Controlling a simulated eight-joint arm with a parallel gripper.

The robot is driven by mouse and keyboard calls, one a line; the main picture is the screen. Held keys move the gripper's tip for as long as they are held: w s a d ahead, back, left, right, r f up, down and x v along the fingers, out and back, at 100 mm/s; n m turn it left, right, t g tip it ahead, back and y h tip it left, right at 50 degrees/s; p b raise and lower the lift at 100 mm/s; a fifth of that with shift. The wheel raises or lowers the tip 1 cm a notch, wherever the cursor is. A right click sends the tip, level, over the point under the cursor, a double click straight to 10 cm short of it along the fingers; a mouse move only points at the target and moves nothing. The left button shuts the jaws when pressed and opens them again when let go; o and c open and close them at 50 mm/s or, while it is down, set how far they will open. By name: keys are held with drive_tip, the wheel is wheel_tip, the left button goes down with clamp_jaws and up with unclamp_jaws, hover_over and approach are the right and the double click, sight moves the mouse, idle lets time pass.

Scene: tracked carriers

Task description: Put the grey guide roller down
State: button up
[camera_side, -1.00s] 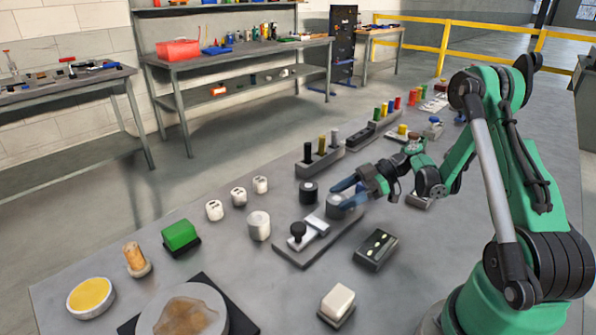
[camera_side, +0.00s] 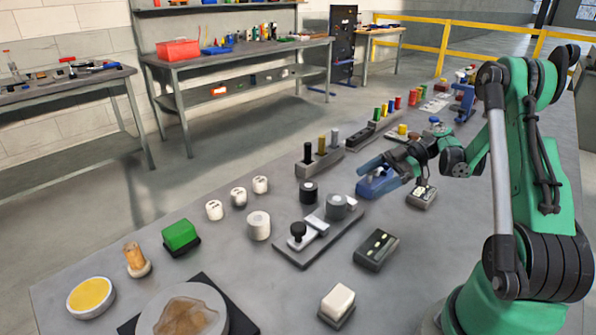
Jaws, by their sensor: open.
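The grey guide roller (camera_side: 337,206) stands upright at the far right end of a flat grey fixture plate (camera_side: 292,259). Nothing is holding it. The plate also carries a black knob (camera_side: 297,231) and a pale sliding bar (camera_side: 317,226). My gripper (camera_side: 366,177) is open and empty, with blue fingers, behind and to the right of the roller and apart from it. Blue shapes overlap below the fingers, and I cannot tell whether all of them belong to my gripper.
A black roller (camera_side: 309,192) and several white rollers (camera_side: 259,226) stand left of the plate. A dark box with lit marks (camera_side: 376,250) lies to its right. A rack with coloured pegs (camera_side: 320,160) stands behind. The tabletop right of the dark box is fairly clear.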

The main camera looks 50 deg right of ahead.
drive_tip(key=shift+w+a+r, duration=0.15)
drive_tip(key=shift+w+r, duration=0.05)
drive_tip(key=shift+r, duration=0.15)
drive_tip(key=a+m, duration=0.1)
drive_tip(key=w+a+r+m+g+h, duration=0.1)
drive_tip(key=w+a+r, duration=0.1)
drive_tip(key=shift+w+a+m+g+h, duration=0.15)
drive_tip(key=shift+a+m+g+h, duration=0.15)
drive_tip(key=shift+a+m+h, duration=0.1)
drive_tip(key=s+a+r+m+h, duration=0.1)
drive_tip(key=a+r+m+h, duration=0.1)
drive_tip(key=a+m+h, duration=0.2)
drive_tip(key=s+a+r+m+t+h, duration=0.1)
drive_tip(key=s+a+r+m+h, duration=0.1)
drive_tip(key=a, duration=0.8)
drive_tip(key=r+m+h, duration=0.1)
drive_tip(key=m+h, duration=0.1)
drive_tip(key=shift+s+a+t+h, duration=0.25)
drive_tip(key=shift+a+t+h, duration=0.05)
drive_tip(key=shift+h, duration=0.1)
